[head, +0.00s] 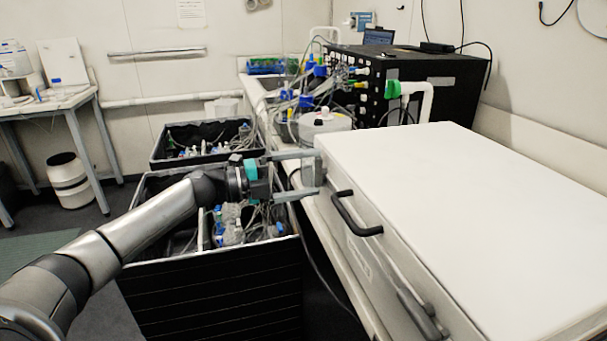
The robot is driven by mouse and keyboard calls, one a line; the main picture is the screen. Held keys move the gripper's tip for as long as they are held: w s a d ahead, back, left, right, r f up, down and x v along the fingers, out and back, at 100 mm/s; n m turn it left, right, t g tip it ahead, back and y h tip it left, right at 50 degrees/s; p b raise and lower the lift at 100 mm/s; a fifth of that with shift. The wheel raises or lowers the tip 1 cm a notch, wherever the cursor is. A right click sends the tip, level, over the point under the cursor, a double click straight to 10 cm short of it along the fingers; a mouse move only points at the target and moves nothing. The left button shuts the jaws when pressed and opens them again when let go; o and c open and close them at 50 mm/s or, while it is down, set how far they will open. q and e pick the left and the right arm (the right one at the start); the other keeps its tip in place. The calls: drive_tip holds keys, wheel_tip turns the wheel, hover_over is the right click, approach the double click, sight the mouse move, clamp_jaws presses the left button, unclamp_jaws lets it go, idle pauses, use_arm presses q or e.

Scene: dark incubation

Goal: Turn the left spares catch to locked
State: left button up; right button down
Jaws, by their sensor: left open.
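A large white case (470,190) with a closed lid lies on the bench at the right. Its front face carries a black handle (357,215) and a grey catch (420,318) near the lower right. My left gripper (315,174) reaches in from the left and is open, one finger above the other. Its fingertips are at the far left end of the case's front face. The left spares catch seems to be between or behind these fingers; its lever and position cannot be made out. My right gripper is not in view.
Two black crates with bottles and tubing stand on the floor, one near (220,290) and one farther back (155,163). A black unit (440,85) with cables stands behind the case. A side table (75,100) is at the left. The case lid is bare.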

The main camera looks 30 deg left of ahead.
use_arm(q)
drive_tip(key=shift+s, duration=0.1)
drive_tip(key=p+v, duration=0.2)
drive_tip(key=v, duration=1.3)
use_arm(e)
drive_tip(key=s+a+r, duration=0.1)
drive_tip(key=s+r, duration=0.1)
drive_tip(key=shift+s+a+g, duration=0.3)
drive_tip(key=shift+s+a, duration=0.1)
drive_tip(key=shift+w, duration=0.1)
